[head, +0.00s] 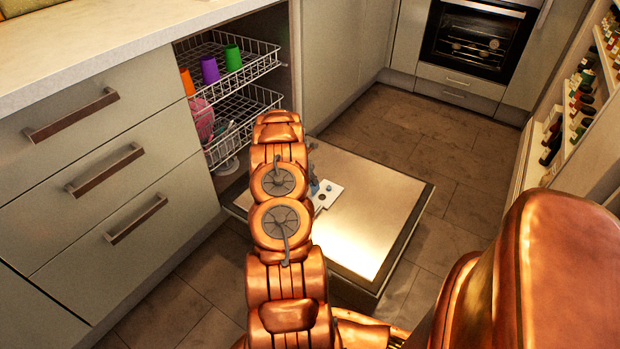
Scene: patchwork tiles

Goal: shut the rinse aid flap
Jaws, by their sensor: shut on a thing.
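The dishwasher door (385,205) is folded down flat, its bright inner face upward. A small white dispenser panel (327,197) with a blue spot and a dark round spot is set in that face, towards the machine. My gripper (314,182) is a small grey shape at the panel's left edge, largely hidden behind my copper arm. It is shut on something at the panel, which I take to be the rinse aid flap. The flap itself is hidden, so its angle cannot be told.
Two wire racks (240,105) stand in the open dishwasher, with orange, purple and green cups on the upper one and a pink item below. Drawers (110,180) line the left. An oven (475,40) stands at the back, bottle shelves (585,95) at the right. Tiled floor (430,140) is clear beyond the door.

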